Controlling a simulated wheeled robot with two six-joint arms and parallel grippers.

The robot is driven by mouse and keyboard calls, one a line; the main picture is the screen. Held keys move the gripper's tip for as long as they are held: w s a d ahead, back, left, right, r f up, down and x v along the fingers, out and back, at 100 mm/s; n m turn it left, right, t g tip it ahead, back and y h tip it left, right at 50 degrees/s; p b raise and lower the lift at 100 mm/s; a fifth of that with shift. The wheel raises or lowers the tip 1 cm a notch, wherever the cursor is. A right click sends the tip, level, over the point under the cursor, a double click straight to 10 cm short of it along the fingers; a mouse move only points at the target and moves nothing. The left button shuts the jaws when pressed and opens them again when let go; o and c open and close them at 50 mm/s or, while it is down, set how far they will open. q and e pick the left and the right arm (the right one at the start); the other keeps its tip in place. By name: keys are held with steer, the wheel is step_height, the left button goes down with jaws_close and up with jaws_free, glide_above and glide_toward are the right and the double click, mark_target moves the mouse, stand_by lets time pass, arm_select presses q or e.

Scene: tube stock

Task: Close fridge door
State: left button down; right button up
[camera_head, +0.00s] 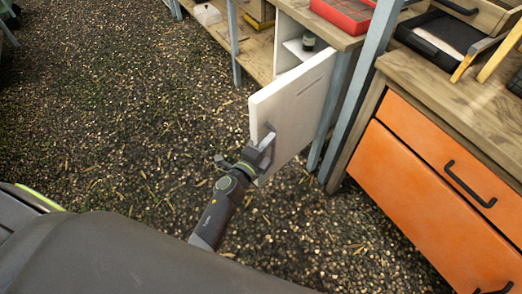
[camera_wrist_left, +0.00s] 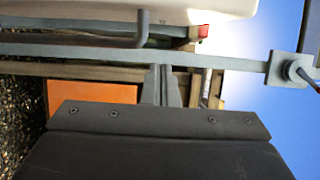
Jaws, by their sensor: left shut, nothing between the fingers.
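The white fridge door (camera_head: 300,100) stands open, swung out from the small white fridge (camera_head: 287,58) under the wooden counter. My right gripper is not in view.
A red tray (camera_head: 345,14) lies on the counter above the fridge. Open gravel ground (camera_head: 120,120) lies to the left.

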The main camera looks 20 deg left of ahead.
mark_target(266, 125)
arm_select(q)
steer(key=w+a, duration=0.1)
steer(key=w, duration=0.2)
steer(key=w+a+b, duration=0.1)
steer(key=w, duration=0.1)
steer(key=shift+w+a, duration=0.25)
steer(key=shift+a, duration=0.05)
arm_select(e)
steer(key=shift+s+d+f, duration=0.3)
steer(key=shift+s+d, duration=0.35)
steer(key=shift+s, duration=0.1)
arm_select(q)
steer(key=shift+a, duration=0.1)
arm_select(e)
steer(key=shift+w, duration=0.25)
